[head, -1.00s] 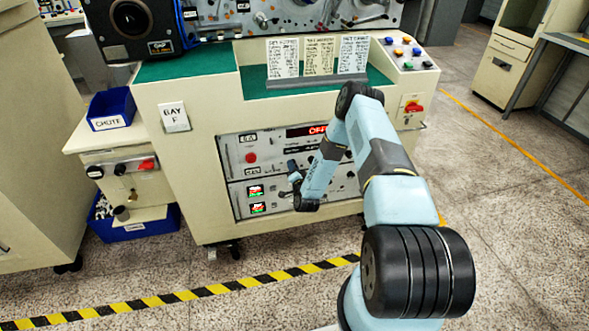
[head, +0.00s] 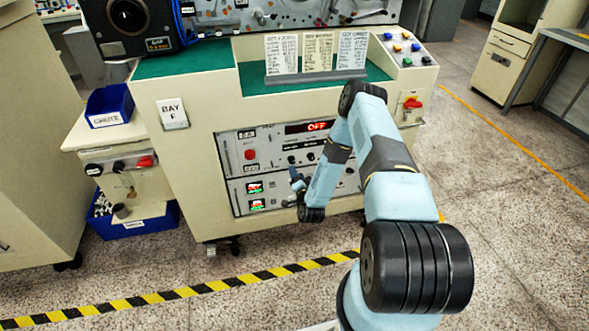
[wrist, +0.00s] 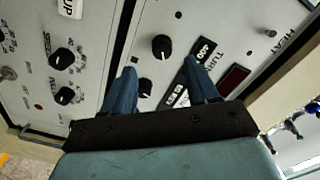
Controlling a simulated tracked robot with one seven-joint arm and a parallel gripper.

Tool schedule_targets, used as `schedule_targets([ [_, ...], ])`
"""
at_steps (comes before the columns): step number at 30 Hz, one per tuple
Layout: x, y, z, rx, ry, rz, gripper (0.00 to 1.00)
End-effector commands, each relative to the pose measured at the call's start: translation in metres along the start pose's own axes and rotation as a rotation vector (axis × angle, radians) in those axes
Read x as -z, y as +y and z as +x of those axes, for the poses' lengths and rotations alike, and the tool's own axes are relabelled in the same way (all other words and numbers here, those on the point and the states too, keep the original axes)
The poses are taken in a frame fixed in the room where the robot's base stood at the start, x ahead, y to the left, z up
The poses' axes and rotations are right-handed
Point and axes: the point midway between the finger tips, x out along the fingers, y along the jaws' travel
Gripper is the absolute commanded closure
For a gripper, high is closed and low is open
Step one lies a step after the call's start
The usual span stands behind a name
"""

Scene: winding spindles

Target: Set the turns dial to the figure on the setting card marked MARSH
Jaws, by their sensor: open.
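My gripper (head: 296,178) is in front of the cabinet's control panels in the head view. In the wrist view my gripper (wrist: 160,67) is open, with two blue fingers pointing at a tilted panel and nothing between them held. A black knob (wrist: 162,47) lies just beyond the fingertips, and a second black knob (wrist: 146,87) shows between the fingers. Lettering starting "TURN" (wrist: 207,65) stands by the right finger, partly hidden; I cannot tell which knob it belongs to. Three setting cards (head: 282,54), (head: 318,52), (head: 352,50) stand on the cabinet; their headings are too small to read.
A red display (head: 317,126) reads OFF on the upper panel. A neighbouring panel has further knobs (wrist: 63,58) marked SPEED. A red switch (head: 412,103) is at the cabinet's right, and a blue CHUTE bin (head: 110,107) at left. The floor in front is open.

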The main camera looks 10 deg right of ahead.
Motion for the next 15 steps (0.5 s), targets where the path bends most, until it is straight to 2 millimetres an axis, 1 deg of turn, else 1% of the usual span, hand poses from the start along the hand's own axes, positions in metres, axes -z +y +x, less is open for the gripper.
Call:
schedule_targets([
  [1, 0.0, 0.001, -0.011, -0.003, -0.002, 0.001, 0.41],
  [6, 0.0, 0.002, -0.041, -0.004, -0.001, 0.001, 0.41],
  [9, 0.0, 0.001, -0.054, -0.002, -0.001, 0.0, 0.41],
  [12, 0.0, 0.001, -0.063, -0.002, -0.001, 0.0, 0.41],
  [15, 0.0, 0.001, -0.068, -0.001, 0.0, 0.0, 0.41],
])
